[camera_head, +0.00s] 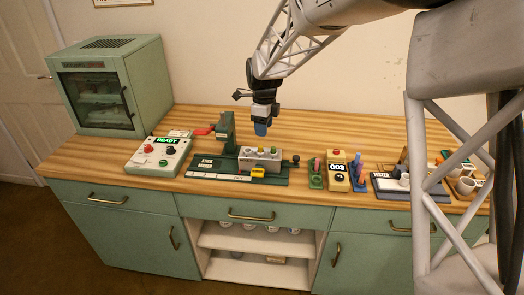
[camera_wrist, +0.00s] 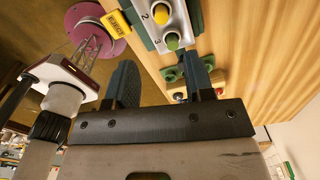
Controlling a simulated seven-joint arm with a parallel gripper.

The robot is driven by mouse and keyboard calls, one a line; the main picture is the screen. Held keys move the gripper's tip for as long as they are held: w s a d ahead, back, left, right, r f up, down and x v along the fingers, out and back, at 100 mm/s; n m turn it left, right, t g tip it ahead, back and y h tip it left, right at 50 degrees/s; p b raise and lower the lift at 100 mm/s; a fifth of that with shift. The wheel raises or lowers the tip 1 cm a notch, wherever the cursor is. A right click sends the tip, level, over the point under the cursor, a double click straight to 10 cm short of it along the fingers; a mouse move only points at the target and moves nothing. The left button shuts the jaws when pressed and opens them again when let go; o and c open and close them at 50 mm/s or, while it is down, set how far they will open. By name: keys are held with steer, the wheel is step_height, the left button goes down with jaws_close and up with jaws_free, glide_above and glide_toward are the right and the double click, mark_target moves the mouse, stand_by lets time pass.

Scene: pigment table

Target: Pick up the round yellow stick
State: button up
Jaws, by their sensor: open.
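A grey block (camera_head: 262,162) with a row of holes stands on the green rig near the middle of the counter. In the wrist view the block (camera_wrist: 179,20) shows the numbers 2 and 3. Another yellowish round (camera_wrist: 162,14) shows at hole 2. Small coloured tops on the block are too small to identify surely from the head camera. My gripper (camera_head: 261,129) is open above and slightly behind the block, apart from it. Its two dark fingers (camera_wrist: 160,80) have nothing visible between them.
A green press (camera_head: 226,133) rises just left of the block. A control box (camera_head: 159,155) reading READY stands farther left. A green holder (camera_head: 317,173), a yellow 003 box (camera_head: 338,174) and a blue rack (camera_head: 357,171) stand right. The counter behind the block is clear.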

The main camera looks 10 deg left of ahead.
steer(key=shift+w+a+f+m, duration=0.3)
steer(key=shift+w+a+f, duration=0.15)
steer(key=shift+a, duration=0.15)
steer(key=shift+f, duration=0.1)
steer(key=shift+f, duration=1.2)
steer(key=shift+s+f, duration=0.1)
steer(key=shift+f, duration=0.05)
steer(key=shift+f, duration=2.45)
